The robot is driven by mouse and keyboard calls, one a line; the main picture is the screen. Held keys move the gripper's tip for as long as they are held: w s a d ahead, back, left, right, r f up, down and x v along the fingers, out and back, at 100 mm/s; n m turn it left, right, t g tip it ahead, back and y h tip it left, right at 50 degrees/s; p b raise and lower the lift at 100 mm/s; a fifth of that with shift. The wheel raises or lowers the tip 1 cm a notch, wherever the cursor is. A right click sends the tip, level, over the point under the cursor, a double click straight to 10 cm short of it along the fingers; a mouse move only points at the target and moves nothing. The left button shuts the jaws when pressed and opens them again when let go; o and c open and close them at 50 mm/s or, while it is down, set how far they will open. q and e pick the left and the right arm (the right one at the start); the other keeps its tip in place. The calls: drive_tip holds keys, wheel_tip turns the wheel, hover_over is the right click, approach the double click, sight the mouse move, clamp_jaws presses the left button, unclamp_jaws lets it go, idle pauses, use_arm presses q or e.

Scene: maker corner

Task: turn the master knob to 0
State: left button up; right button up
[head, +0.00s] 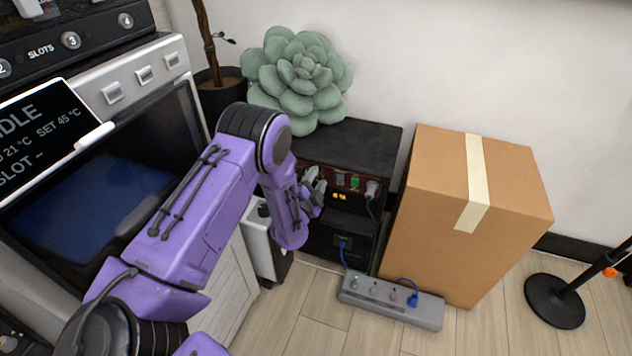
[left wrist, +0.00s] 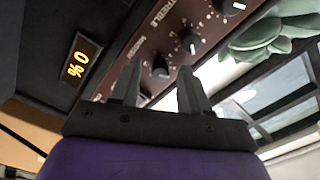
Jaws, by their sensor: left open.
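The black amplifier (head: 365,142) stands against the wall, with a dark red control panel on its front. My left gripper (head: 316,186) is at that panel and hides part of it. In the left wrist view the panel shows the words MASTER and TREBLE and a row of dark knobs. The knob nearest the MASTER label, the master knob (left wrist: 160,70), appears between the fingertips of my left gripper (left wrist: 160,75), which is open. I cannot tell whether the fingers touch it. My right gripper is not in view.
A green succulent (head: 300,80) sits on the amplifier. A cardboard box (head: 430,190) stands close to its right. A grey power strip (head: 420,312) with blue plugs lies on the floor in front. An oven-like machine (head: 150,75) is on the left.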

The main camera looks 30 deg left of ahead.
use_arm(q)
clamp_jaws()
drive_tip(key=shift+n, duration=0.3)
